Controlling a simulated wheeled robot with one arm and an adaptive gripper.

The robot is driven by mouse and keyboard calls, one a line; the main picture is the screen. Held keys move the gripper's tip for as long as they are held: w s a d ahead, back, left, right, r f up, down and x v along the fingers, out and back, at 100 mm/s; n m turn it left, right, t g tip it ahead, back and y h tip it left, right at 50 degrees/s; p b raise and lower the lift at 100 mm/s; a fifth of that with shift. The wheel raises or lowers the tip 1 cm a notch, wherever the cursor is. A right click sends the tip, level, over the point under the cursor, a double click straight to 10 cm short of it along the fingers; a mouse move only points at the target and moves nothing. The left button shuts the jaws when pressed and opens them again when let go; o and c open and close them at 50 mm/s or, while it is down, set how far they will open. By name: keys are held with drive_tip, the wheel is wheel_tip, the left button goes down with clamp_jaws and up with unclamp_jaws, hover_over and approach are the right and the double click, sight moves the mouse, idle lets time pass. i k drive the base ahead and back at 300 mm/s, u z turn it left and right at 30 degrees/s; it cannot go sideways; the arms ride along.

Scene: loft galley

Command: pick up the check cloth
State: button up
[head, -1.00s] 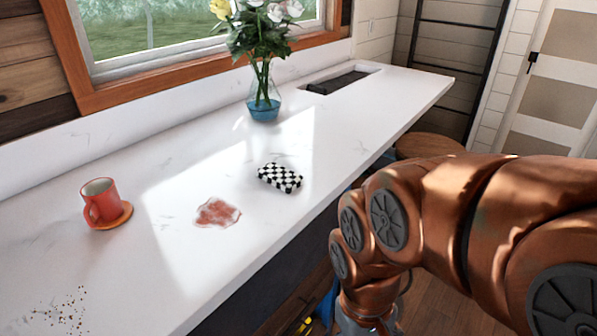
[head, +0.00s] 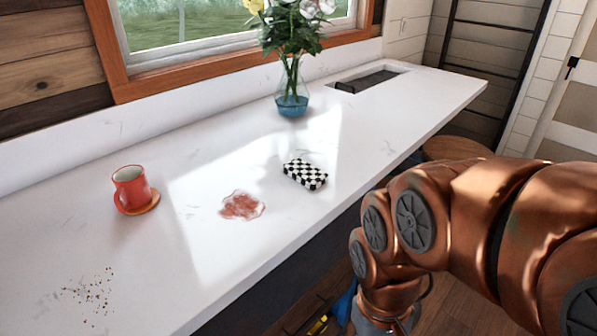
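The check cloth (head: 305,174) is a small folded black-and-white checkered block. It lies flat on the white counter, right of the middle of the head view and near the counter's front edge. My copper arm is at the lower right, beside the counter's front side. The arm bends downward there, and my gripper's fingers are below the picture's lower edge, out of sight. Nothing touches the cloth.
A red spill (head: 242,205) lies left of the cloth. Crumbs (head: 92,293) lie at the lower left. A flower vase (head: 292,100) stands behind the cloth, and a sink (head: 372,77) is at the back right.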

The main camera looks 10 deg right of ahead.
sight(312, 177)
drive_tip(key=u, duration=2.6)
drive_tip(key=k, duration=0.95)
drive_tip(key=z, duration=0.95)
drive_tip(key=i, duration=0.5)
drive_tip(key=u, duration=0.05)
